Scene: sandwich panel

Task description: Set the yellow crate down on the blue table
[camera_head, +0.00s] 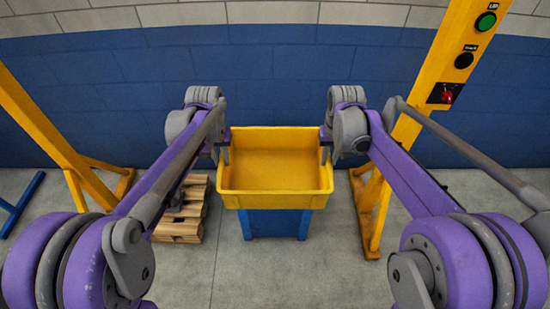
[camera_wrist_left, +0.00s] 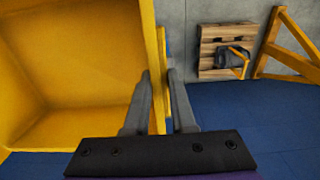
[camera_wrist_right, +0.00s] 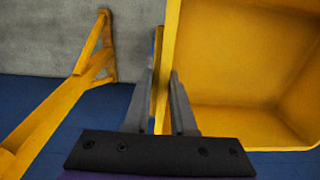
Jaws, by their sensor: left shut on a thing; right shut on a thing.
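The yellow crate (camera_head: 275,196) is upright and looks empty, in the middle of the head view. The blue table (camera_head: 276,224) shows below the crate's front edge; its top is hidden by the crate, so I cannot tell whether they touch. My left gripper (camera_head: 226,155) is shut on the crate's left wall, and the left wrist view shows the wall between its fingers (camera_wrist_left: 160,95). My right gripper (camera_head: 325,154) is shut on the crate's right wall, which also stands between its fingers in the right wrist view (camera_wrist_right: 161,95).
A wooden pallet (camera_head: 183,222) lies on the floor left of the table. A yellow post with buttons (camera_head: 420,110) stands to the right, and a yellow frame (camera_head: 50,135) stands at the left. A blue wall (camera_head: 275,85) is behind. The floor in front of the table is clear.

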